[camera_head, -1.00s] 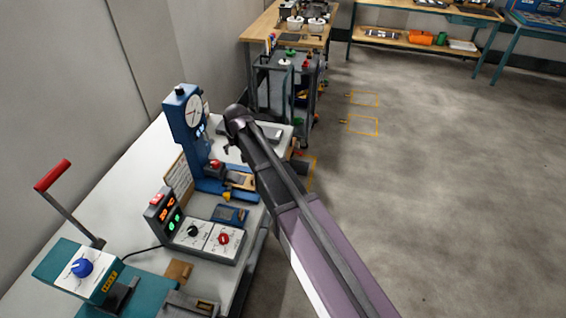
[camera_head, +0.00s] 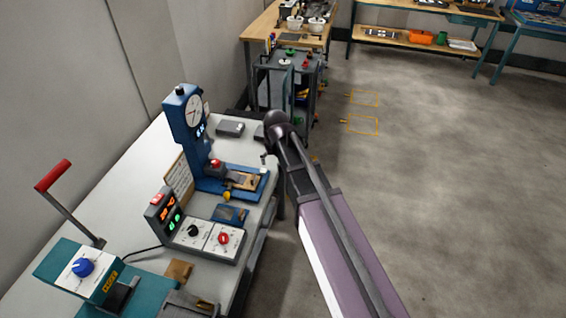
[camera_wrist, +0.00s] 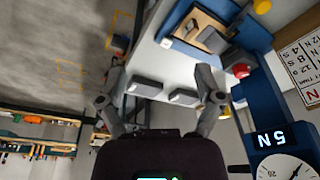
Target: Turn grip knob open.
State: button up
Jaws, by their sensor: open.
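Several knobs show in the head view, and I cannot read which is the grip knob. A blue knob (camera_head: 82,267) is on the white face of the teal press (camera_head: 60,262) at the lower left. A black knob (camera_head: 193,231) and a red knob (camera_head: 223,238) are on the grey control box (camera_head: 215,252) with lit red and green digits. My gripper (camera_wrist: 160,72) is open and empty in the wrist view, its fingers spread over the bench edge. In the head view my arm hides most of it, right of the blue dial stand and apart from all these knobs.
The blue dial stand (camera_head: 186,125) rises on the white bench (camera_head: 135,190). A red-handled lever (camera_head: 53,175) sticks up at the left. A grey cart (camera_head: 268,80) and wooden table (camera_head: 262,30) stand behind. The floor (camera_head: 440,180) at the right is clear.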

jog(key=shift+s+d, duration=0.45)
jog(key=shift+d, duration=0.35)
jog(key=shift+s+d, duration=0.4)
jog(key=shift+d, duration=0.35)
jog(key=s+d+m+g, duration=0.2)
jog(key=s+d+m, duration=0.1)
jog(key=s+d, duration=1.1)
jog(key=shift+s+d+f+h, duration=0.2)
jog(key=shift+d+h, duration=0.2)
jog(key=shift+d, duration=0.7)
